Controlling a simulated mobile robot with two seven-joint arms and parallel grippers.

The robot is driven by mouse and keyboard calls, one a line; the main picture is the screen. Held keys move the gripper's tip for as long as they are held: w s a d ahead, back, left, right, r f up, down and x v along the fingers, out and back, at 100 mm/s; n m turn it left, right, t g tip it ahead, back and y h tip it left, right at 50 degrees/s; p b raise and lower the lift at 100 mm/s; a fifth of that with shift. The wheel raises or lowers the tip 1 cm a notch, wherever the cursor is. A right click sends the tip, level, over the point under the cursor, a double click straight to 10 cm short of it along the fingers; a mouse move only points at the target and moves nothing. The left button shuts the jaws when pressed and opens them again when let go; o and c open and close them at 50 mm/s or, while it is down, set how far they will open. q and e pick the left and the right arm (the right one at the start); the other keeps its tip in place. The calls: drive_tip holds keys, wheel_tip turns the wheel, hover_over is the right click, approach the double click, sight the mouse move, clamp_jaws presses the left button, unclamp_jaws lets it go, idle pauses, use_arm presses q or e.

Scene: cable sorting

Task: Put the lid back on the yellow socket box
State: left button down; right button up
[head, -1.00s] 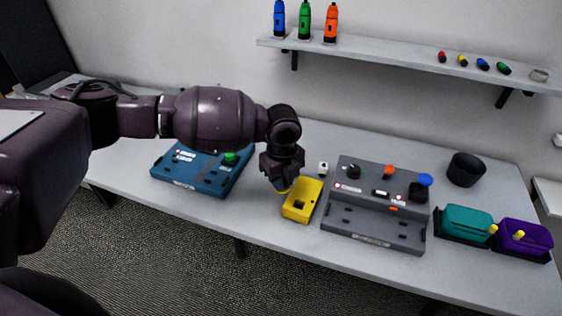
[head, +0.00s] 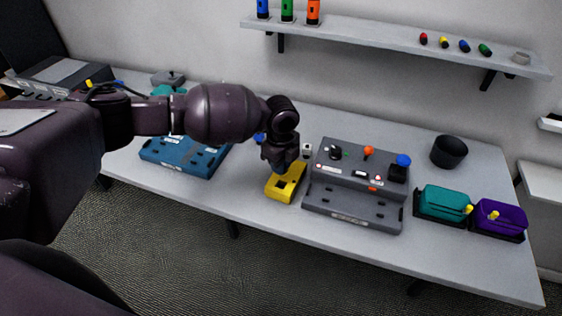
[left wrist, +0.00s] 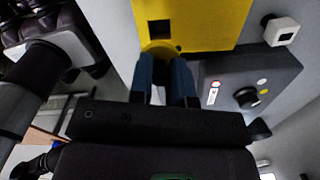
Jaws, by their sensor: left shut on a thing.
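The yellow socket box (head: 285,194) sits on the table left of the grey panel, with a dark square opening in its top. My left gripper (head: 281,170) points down over the box's far end. In the left wrist view the blue fingers (left wrist: 168,58) are closed on a small rounded yellow piece (left wrist: 158,47), which looks like part of the lid. The box's yellow face (left wrist: 205,22) fills the area beyond it. The fingers hide most of the held piece, and I cannot tell whether it touches the box. My right gripper is not in view.
A grey control panel (head: 350,213) stands close right of the box, with a small white block (head: 307,150) behind. A blue tray (head: 178,160) lies left. Teal (head: 443,201) and purple (head: 500,216) bins and a black cup (head: 449,152) are right. Free table lies in front.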

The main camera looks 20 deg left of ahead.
use_arm(q)
drive_tip(key=shift+f, duration=0.35)
wheel_tip(320, 180, down, 2)
drive_tip(key=b, duration=0.2)
drive_tip(key=shift+f+b, duration=0.2)
drive_tip(key=shift+b, duration=0.15)
drive_tip(key=shift+f, duration=0.25)
drive_tip(key=shift+f+b, duration=0.35)
drive_tip(key=shift+f, duration=0.45)
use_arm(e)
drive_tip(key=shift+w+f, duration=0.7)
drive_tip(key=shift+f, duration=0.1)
use_arm(q)
drive_tip(key=shift+p, duration=0.3)
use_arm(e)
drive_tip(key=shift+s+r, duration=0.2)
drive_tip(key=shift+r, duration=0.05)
use_arm(q)
drive_tip(key=shift+p, duration=0.35)
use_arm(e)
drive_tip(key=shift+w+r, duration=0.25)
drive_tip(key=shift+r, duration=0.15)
use_arm(q)
drive_tip(key=shift+f, duration=0.15)
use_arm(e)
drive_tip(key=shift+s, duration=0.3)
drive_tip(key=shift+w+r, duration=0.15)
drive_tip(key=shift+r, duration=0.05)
